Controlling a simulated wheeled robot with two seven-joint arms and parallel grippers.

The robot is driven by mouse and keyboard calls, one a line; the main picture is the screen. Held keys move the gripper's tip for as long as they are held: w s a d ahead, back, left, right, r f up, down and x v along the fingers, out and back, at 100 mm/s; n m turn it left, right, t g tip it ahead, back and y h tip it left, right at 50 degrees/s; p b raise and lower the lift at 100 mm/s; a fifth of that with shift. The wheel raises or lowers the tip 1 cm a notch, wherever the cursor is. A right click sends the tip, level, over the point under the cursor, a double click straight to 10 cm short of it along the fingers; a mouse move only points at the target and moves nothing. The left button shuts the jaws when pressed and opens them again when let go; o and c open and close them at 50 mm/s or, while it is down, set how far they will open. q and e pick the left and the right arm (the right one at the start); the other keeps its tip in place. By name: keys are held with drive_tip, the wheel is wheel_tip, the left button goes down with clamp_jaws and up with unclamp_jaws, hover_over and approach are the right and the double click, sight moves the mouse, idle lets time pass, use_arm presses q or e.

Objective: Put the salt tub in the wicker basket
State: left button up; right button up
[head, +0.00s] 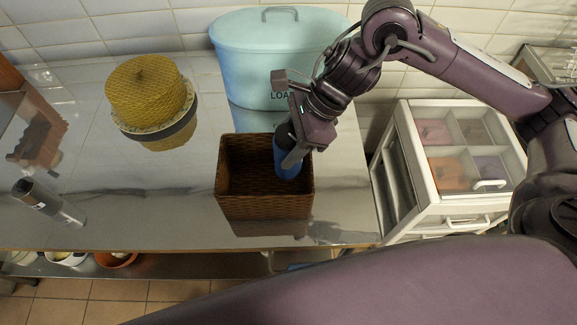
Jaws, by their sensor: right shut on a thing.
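The wicker basket (234,203) is brown and open-topped and stands on the shiny metal counter in the head view. The blue salt tub (287,172) is between the fingers of my right gripper (291,152), which is shut on it. The tub is at the right part of the basket's opening, with its lower end inside the rim line. I cannot tell whether it touches the basket floor. The gripper covers the top of the tub. My left gripper is not in view.
A pale blue bread bin (240,70) stands behind the basket. A yellow domed cover on a stand (150,95) is at the back left. A white glass-topped cabinet (405,150) stands right of the counter.

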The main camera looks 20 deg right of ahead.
wheel_tip(320, 180, down, 5)
drive_tip(key=shift+f+p, duration=0.1)
drive_tip(key=shift+p, duration=0.25)
wheel_tip(320, 180, down, 4)
drive_tip(key=shift+f+p, duration=0.15)
drive_tip(key=shift+p, duration=0.25)
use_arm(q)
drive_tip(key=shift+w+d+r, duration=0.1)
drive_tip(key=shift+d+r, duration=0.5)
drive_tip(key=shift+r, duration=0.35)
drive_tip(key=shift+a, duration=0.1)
use_arm(e)
drive_tip(key=shift+f+b, duration=0.2)
drive_tip(key=shift+b, duration=0.1)
drive_tip(key=o, duration=1)
drive_tip(key=shift+r, duration=0.1)
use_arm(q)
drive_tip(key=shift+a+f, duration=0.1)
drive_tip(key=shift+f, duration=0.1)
use_arm(e)
drive_tip(key=shift+o, duration=0.2)
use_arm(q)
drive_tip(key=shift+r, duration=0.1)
use_arm(e)
drive_tip(key=shift+r, duration=0.1)
